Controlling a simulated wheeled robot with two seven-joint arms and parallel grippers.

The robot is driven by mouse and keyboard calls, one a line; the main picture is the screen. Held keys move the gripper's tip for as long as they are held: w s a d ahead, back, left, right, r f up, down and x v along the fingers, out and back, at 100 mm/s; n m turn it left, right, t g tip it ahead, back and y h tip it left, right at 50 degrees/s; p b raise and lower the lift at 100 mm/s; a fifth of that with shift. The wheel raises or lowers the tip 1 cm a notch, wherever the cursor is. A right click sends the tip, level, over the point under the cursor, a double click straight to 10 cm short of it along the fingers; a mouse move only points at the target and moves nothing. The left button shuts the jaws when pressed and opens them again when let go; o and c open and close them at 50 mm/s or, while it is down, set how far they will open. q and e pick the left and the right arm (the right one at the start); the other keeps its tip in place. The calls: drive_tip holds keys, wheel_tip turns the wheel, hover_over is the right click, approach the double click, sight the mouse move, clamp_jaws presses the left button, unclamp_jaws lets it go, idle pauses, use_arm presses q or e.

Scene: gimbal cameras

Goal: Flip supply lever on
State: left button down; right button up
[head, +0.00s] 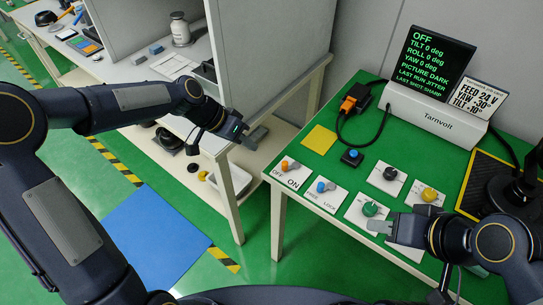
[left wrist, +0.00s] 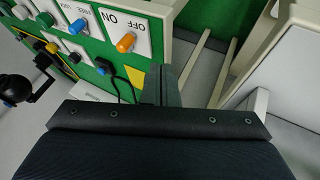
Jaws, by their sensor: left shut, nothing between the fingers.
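The supply lever (head: 285,165) is an orange-tipped toggle on a white plate (head: 292,174) marked OFF and ON, at the near left corner of the green bench. It also shows at the top of the left wrist view (left wrist: 126,42), leaning towards the OFF side as far as I can tell. My left gripper (head: 248,140) is shut and empty, in the air left of the bench corner, apart from the lever. Its fingers also show in the left wrist view (left wrist: 164,86). My right gripper (head: 380,226) is beside the green knob (head: 370,209); its finger gap is unclear.
A blue FREE/LOCK lever (head: 322,187) stands right of the supply lever, with black (head: 390,174) and yellow (head: 428,194) knobs beyond. The dark display (head: 430,57) reads OFF. A yellow square (head: 319,139) lies behind. A grey-walled workbench (head: 270,50) stands left.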

use_arm(q)
drive_tip(key=shift+s+d+f, duration=0.25)
drive_tip(key=shift+d+f, duration=0.35)
drive_tip(key=shift+d, duration=0.4)
drive_tip(key=shift+s+d+f, duration=0.3)
drive_tip(key=shift+d+f, duration=0.3)
drive_tip(key=shift+d, duration=0.45)
drive_tip(key=shift+s+d+f, duration=0.25)
drive_tip(key=shift+d+f, duration=0.35)
drive_tip(key=shift+d, duration=0.4)
use_arm(e)
drive_tip(key=shift+r, duration=0.25)
drive_tip(key=shift+w, duration=0.1)
